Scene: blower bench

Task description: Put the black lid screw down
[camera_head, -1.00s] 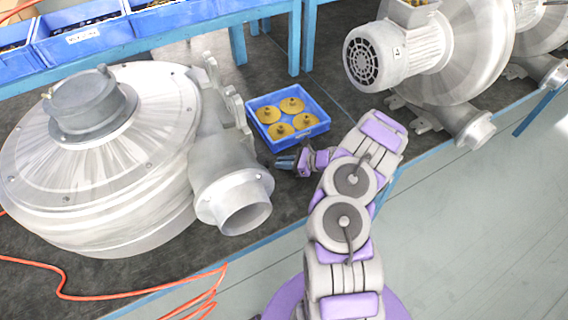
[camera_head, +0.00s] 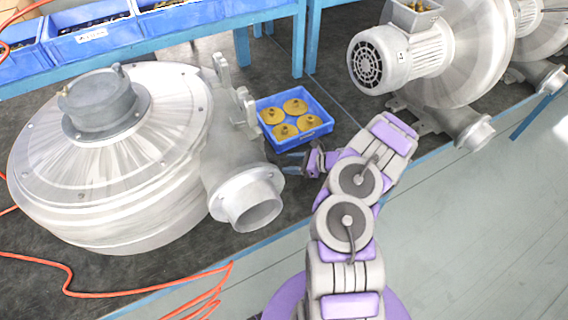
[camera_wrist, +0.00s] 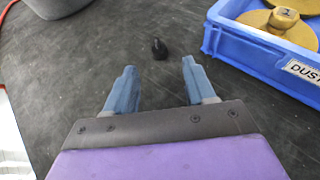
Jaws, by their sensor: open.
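The black lid screw (camera_wrist: 159,48) stands on the dark bench mat, just ahead of my gripper in the wrist view. My gripper (camera_wrist: 158,82) is open, with its two blue fingers apart and nothing between them. The screw lies beyond the fingertips, roughly midway between them, and does not touch them. In the head view my gripper (camera_head: 291,163) is low over the mat, beside the blower outlet and in front of the small blue tray. I cannot make out the screw in the head view.
The small blue tray (camera_head: 318,132) with several yellow parts stands right of the screw in the wrist view (camera_wrist: 262,52). A large blower (camera_head: 150,160) stands left, another (camera_head: 470,60) at back right. An orange cable (camera_head: 110,294) lies front left. Mat around the screw is clear.

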